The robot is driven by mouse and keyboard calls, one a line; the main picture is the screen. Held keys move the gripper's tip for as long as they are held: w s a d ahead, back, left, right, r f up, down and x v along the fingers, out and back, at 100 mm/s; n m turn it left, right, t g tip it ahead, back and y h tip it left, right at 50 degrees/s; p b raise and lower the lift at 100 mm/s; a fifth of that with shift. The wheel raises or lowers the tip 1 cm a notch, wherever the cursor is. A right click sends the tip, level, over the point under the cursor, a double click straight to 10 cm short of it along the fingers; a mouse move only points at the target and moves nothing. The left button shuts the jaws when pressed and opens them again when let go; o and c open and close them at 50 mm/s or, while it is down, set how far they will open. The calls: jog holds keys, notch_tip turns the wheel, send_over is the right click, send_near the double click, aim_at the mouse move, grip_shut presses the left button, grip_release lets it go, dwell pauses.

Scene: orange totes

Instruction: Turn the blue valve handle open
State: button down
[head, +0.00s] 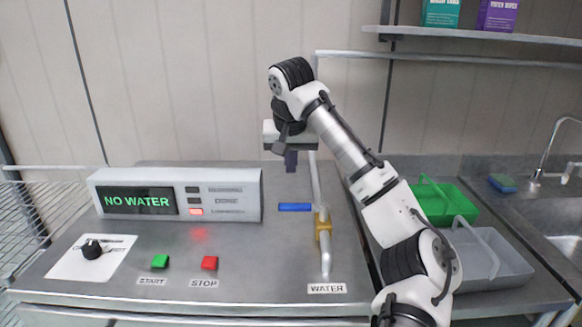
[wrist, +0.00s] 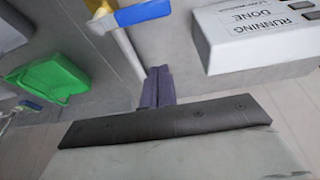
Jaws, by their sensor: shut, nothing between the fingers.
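The blue valve handle (head: 295,207) points left from the yellow valve body (head: 323,228) on a grey upright pipe, roughly crosswise to the pipe. In the wrist view the handle (wrist: 145,12) shows at the top, beside the yellow valve (wrist: 103,22). My gripper (head: 290,160) is above and behind the handle, fingers pointing down, apart from it. Its dark fingers (wrist: 157,88) are together with nothing between them. The display panel (head: 137,201) reads NO WATER.
A control box (head: 225,195) stands left of the handle. A green button (head: 160,262), a red button (head: 209,263) and a black knob (head: 92,249) lie in front. Green (head: 432,204) and grey (head: 487,262) caddies and a sink are at right. The counter between box and pipe is clear.

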notch_tip(320, 180, down, 7)
jog(key=s+p, duration=0.1)
jog(key=p, duration=0.1)
jog(key=shift+s+f, duration=0.15)
jog(key=shift+s, duration=0.05)
jog(key=shift+p, duration=0.5)
